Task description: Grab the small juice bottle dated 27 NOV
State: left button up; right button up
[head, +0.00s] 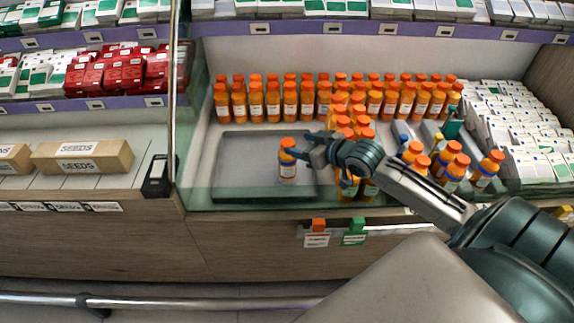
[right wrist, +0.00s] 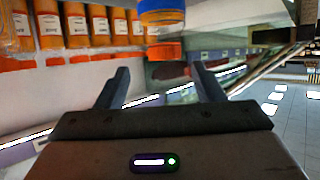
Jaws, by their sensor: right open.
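A small juice bottle (head: 288,160) with an orange cap and a blue band stands upright, apart from the others, on the dark grey tray (head: 240,188) in the head view. My right gripper (head: 301,147) is open beside its upper part, on the right. In the right wrist view, the blue band and orange cap (right wrist: 164,48) show upside down beyond the open fingers (right wrist: 160,72), roughly centred between them. I cannot tell whether they touch it. Its date is too small to read. My left gripper is out of view.
Rows of orange juice bottles (head: 256,102) stand behind the tray. More bottles (head: 455,168) stand to the right, near my right forearm. A glass front edge (head: 230,200) runs before the tray. White cartons (head: 520,120) fill the far right. The tray's left part is clear.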

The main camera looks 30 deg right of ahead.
aim_at(290, 144)
jog(key=shift+w+a+f, duration=0.15)
jog(key=shift+w+a, duration=0.05)
jog(key=shift+w, duration=0.2)
jog(key=x, duration=0.4)
jog(key=shift+a+f, duration=0.2)
jog(key=shift+a, duration=0.05)
jog(key=shift+w+f, duration=0.1)
jog(key=shift+w, duration=0.1)
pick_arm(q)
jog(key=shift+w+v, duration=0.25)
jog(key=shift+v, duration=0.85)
pick_arm(e)
grip_shut()
